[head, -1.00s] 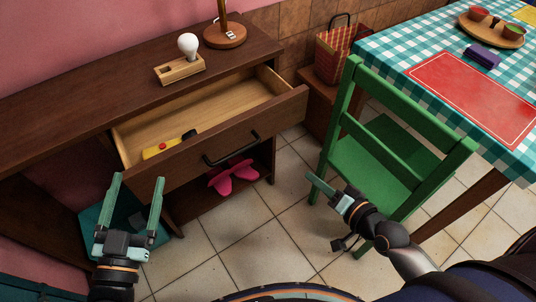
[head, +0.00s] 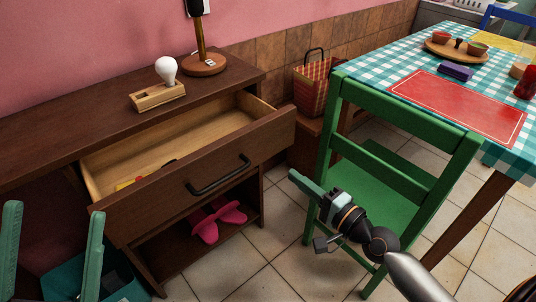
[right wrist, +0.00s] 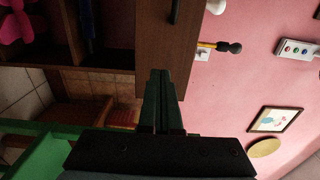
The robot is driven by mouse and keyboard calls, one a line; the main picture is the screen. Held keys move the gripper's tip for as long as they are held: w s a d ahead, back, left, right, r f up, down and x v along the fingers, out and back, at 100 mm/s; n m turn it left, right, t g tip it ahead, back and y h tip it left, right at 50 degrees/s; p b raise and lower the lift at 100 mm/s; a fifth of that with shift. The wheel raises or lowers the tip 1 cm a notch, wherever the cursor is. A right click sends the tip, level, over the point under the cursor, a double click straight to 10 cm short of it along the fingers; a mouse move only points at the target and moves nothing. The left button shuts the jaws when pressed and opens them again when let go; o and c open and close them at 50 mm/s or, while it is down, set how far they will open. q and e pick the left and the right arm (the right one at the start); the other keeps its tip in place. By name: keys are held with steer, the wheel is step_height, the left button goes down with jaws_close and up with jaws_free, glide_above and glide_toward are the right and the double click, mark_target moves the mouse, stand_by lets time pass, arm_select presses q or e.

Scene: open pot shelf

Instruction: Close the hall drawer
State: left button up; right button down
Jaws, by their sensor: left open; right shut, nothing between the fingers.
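The hall drawer (head: 155,200) is pulled out of the brown wooden cabinet, and its inside is visible in the head view. A dark bar handle (head: 218,177) runs across its front. A yellow item lies inside, partly hidden by the drawer front. My left gripper (head: 53,215) is open and empty at the lower left, left of the drawer front. My right gripper (head: 293,175) is shut and empty, right of the drawer front and before the green chair. In the right wrist view, the shut fingers (right wrist: 162,75) point toward the drawer front (right wrist: 154,45); contact cannot be told.
A green chair (head: 400,115) stands at right by a table with a checkered cloth (head: 385,73). A bulb lamp (head: 160,95) stands on the cabinet top. Tiled floor (head: 240,265) is clear before the cabinet.

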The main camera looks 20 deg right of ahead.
mark_target(260, 150)
steer(key=x, duration=0.8)
steer(key=shift+w+a, duration=0.15)
steer(key=shift+a, duration=0.05)
arm_select(q)
steer(key=shift+r, duration=0.1)
arm_select(e)
steer(key=shift+x, duration=0.85)
steer(key=shift+f, duration=0.1)
